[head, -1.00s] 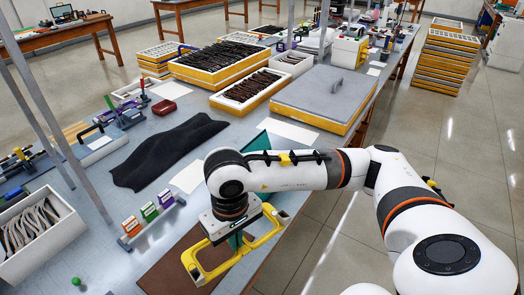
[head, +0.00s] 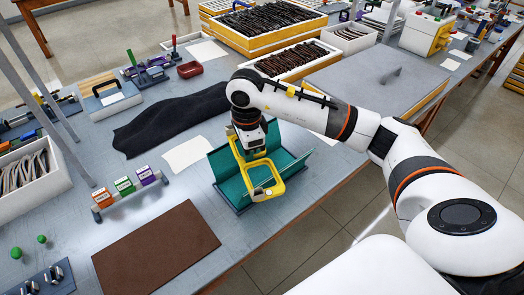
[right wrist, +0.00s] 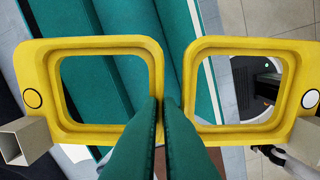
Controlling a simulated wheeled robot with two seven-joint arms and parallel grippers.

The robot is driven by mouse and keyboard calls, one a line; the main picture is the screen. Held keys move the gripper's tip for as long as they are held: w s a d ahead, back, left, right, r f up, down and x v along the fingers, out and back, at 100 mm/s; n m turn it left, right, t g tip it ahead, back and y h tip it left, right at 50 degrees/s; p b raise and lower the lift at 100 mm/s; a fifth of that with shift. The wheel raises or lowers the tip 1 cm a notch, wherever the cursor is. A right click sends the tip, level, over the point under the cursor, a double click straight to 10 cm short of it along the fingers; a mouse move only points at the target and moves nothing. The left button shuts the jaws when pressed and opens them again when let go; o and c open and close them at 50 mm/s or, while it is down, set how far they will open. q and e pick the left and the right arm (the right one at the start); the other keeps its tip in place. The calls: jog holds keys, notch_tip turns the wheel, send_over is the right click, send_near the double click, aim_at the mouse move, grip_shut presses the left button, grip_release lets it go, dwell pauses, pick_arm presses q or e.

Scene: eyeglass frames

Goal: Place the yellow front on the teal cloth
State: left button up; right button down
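The yellow front (head: 271,184) is an eyeglass frame front with two rounded openings. My right gripper (head: 251,158) is shut on its bridge. In the right wrist view the teal-green fingers (right wrist: 163,105) pinch the yellow front (right wrist: 90,134) between its two openings. The teal cloth (head: 229,186) lies in a folded, trough-like shape with raised sides near the table's front edge. The front is over the cloth, which also shows through the left opening in the right wrist view (right wrist: 92,82). I cannot tell whether they touch. My left gripper is out of view.
A brown mat (head: 156,250) lies at the near left of the cloth. A white sheet (head: 187,153) and a dark cloth (head: 165,126) lie behind it. A rack of small coloured boxes (head: 126,192) stands left. A grey-topped case (head: 365,82) is at the back right.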

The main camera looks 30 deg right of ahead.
jog(key=w+d+f+m, duration=0.2)
jog(key=w+d+m, duration=0.15)
jog(key=m, duration=0.55)
jog(key=m+b, duration=0.3)
jog(key=m, duration=0.2)
send_near(262, 171)
jog(key=shift+w+r, duration=0.1)
jog(key=shift+f+b, duration=1.2)
jog(key=shift+f, duration=0.65)
jog(key=shift+f+b, duration=0.7)
jog(key=shift+f, duration=0.4)
jog(key=shift+f+b, duration=0.4)
jog(key=shift+f, duration=0.15)
jog(key=c, duration=1.5)
grip_release()
jog(key=shift+c, duration=0.2)
